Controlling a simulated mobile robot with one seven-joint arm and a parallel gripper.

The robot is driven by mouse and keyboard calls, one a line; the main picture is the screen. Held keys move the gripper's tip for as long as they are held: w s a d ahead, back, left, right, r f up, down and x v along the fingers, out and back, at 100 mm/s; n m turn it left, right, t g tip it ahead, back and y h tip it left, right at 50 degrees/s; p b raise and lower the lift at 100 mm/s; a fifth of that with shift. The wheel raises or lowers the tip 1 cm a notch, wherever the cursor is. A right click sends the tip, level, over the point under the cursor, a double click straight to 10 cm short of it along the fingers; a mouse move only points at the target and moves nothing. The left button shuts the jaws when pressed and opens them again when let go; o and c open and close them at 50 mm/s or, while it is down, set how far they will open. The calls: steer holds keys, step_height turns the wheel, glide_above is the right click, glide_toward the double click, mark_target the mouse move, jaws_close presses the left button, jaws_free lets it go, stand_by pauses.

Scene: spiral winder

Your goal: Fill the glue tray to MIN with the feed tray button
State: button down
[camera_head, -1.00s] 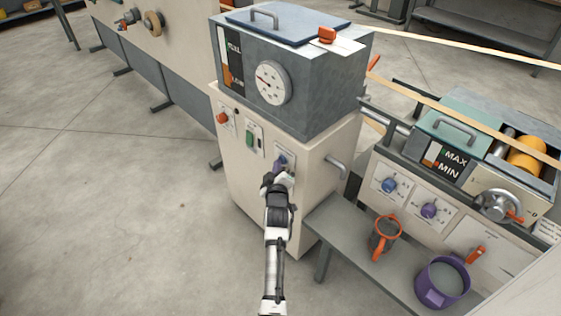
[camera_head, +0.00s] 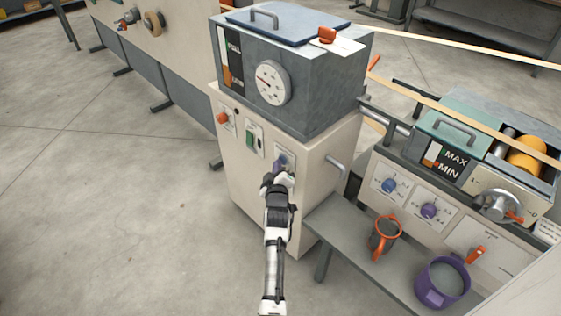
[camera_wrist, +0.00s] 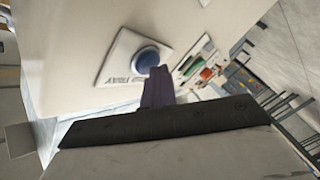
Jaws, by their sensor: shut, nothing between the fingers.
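The feed tray button (camera_wrist: 148,60) is a round blue knob on a white plate lettered TRAY, seen close in the wrist view. The glue tray (camera_head: 482,148) is at the right, with a green lid and a MAX/MIN level window (camera_head: 430,155). The exact level is too small to read.
A grey tank (camera_head: 325,85) with a dial sits on the cabinet. A red button (camera_head: 223,118) and a green switch (camera_head: 250,138) are left of the blue button. The left floor is clear.

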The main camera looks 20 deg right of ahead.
steer(key=shift+s+a+p, duration=0.3)
steer(key=shift+a+p, duration=0.4)
steer(key=shift+a, duration=0.05)
steer(key=a, duration=0.1)
steer(key=s+a, duration=0.1)
steer(key=a, duration=0.1)
steer(key=a+b, duration=0.1)
steer(key=shift+s+a, duration=0.35)
stand_by(0.3)
